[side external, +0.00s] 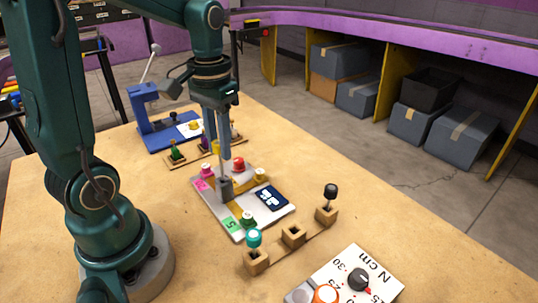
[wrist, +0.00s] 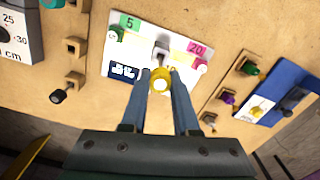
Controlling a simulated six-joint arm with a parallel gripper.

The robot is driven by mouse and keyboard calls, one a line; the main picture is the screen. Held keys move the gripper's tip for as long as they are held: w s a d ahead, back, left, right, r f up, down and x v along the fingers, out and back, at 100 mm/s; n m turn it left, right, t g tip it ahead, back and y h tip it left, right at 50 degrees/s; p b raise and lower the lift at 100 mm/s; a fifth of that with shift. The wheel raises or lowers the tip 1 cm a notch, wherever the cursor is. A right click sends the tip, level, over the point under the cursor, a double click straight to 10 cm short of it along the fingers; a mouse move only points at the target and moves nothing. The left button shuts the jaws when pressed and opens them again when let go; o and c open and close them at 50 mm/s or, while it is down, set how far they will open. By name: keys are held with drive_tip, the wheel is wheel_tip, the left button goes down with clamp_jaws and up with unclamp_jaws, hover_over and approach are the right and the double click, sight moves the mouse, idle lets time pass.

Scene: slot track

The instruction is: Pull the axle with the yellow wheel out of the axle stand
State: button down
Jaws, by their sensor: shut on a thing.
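The yellow wheel (wrist: 160,84) sits between the two fingertips of my gripper (wrist: 159,76) in the wrist view. In the side view, a bit of yellow (side external: 215,148) shows at the fingers of my gripper (side external: 219,147). My gripper is shut on this axle, over the white board and apart from the stand. The wooden stand with three blocks (side external: 293,236) is at the front. It holds a teal wheel (side external: 254,238) at its near end and a black wheel (side external: 330,191) at its far end. Its middle block looks empty.
The white board (side external: 240,237) carries coloured knobs, a dark slider (side external: 224,188) and a black panel (side external: 271,198). Behind it are a rack with green and purple items (side external: 176,151) and a blue press (side external: 146,106). A dial panel (side external: 385,283) lies at the front.

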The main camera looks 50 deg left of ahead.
drive_tip(key=shift+r, duration=1.3)
